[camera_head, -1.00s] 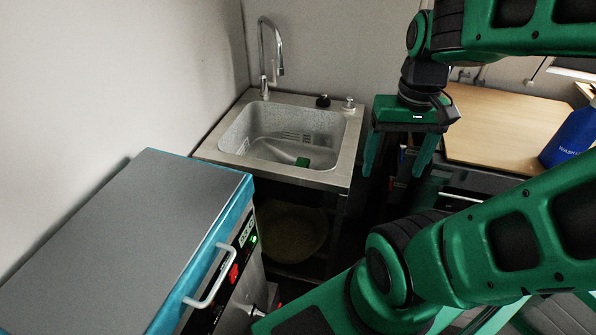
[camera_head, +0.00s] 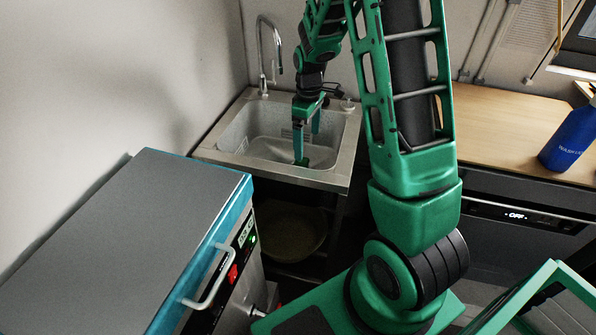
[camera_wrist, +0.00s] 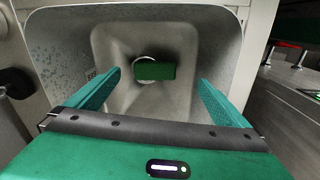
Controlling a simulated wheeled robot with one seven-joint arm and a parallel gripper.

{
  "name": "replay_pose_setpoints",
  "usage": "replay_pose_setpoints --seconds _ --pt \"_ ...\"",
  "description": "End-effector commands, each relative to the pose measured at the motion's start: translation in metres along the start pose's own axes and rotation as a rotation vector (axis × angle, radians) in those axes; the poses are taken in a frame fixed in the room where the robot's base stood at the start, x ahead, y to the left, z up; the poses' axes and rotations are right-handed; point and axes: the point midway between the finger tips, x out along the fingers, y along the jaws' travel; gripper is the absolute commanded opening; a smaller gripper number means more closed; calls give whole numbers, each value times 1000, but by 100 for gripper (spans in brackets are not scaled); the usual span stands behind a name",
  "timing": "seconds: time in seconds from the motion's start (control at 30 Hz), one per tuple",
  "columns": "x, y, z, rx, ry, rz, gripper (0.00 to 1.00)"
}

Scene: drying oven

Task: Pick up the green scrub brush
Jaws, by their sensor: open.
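The green scrub brush (camera_wrist: 155,70) lies on the floor of the sink basin (camera_wrist: 60,45), over part of the round drain. In the head view the green scrub brush (camera_head: 302,162) is a small green patch low in the basin, close to the tip of one finger. My gripper (camera_head: 307,142) points down over the sink with its fingers apart and nothing between them. In the wrist view, the brush shows between and beyond the two fingers of my gripper (camera_wrist: 159,78), apart from both.
A curved faucet (camera_head: 277,55) stands behind the sink. The drying oven (camera_head: 110,235) with a teal edge and white handle is at the left. A blue bottle (camera_head: 570,138) stands on the wooden counter (camera_head: 500,130) at the right. The sink walls surround the brush.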

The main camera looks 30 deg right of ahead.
Motion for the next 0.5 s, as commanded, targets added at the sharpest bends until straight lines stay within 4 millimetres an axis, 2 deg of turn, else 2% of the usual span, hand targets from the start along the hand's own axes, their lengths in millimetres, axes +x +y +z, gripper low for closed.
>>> replay_pose_setpoints --seconds 0.03,0.2,0.33,0.5 --pt "12 2 -9 -40 -3 -2 100" --pt "34 7 -28 -127 2 -4 100" --pt "46 8 -31 -147 2 -4 100" --pt "72 7 -31 -147 0 -6 100"
